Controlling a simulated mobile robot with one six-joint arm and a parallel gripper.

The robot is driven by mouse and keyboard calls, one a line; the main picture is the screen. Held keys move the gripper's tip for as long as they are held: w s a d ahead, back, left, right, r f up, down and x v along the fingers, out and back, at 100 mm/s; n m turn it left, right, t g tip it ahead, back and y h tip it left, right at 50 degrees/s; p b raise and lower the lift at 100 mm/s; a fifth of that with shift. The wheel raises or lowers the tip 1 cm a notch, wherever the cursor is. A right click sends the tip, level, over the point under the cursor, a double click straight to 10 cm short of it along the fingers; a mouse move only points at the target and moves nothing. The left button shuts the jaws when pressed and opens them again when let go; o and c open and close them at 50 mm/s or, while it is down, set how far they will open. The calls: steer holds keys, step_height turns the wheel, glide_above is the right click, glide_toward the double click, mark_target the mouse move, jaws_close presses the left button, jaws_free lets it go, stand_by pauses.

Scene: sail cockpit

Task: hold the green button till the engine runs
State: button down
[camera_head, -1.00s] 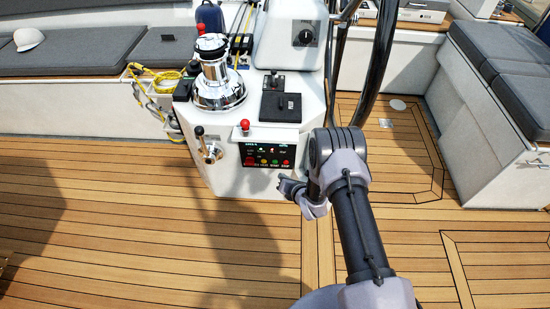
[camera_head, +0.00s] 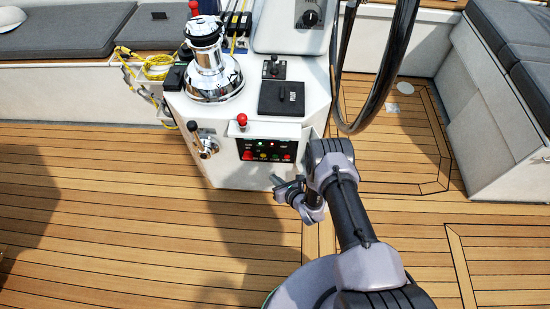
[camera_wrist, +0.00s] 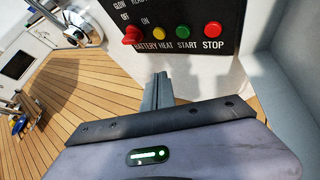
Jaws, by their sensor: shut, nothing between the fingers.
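The green button (camera_wrist: 183,31), labelled START, sits on the black engine panel (camera_wrist: 208,12) between the yellow HEAT button (camera_wrist: 158,32) and the red STOP button (camera_wrist: 214,29). A red BATTERY knob (camera_wrist: 132,35) is at its left. In the head view the panel (camera_head: 247,150) is on the front of the white console, and the green button is small there. My gripper (camera_wrist: 160,76) is shut and empty. It is below the panel in the wrist view and apart from the buttons. In the head view my gripper (camera_head: 277,181) is below and right of the panel.
A red-topped lever (camera_head: 242,120) stands just above the panel, and a black-knobbed lever (camera_head: 197,132) is at its left. The chrome winch (camera_head: 212,75) is on the console top. A dark wheel rim (camera_head: 385,75) is at the right. Teak deck (camera_head: 120,220) in front is clear.

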mark_target(275, 156)
steer(key=w+b, duration=0.3)
steer(key=w, duration=0.3)
steer(key=shift+w+b, duration=0.3)
steer(key=shift+w, duration=0.05)
steer(key=shift+d, duration=0.1)
stand_by(1.5)
steer(key=shift+w, duration=0.4)
steer(key=shift+w, duration=0.5)
stand_by(1.1)
steer(key=shift+s, duration=0.1)
steer(key=shift+s+p, duration=0.4)
steer(key=shift+s, duration=0.4)
steer(key=shift+s, duration=0.1)
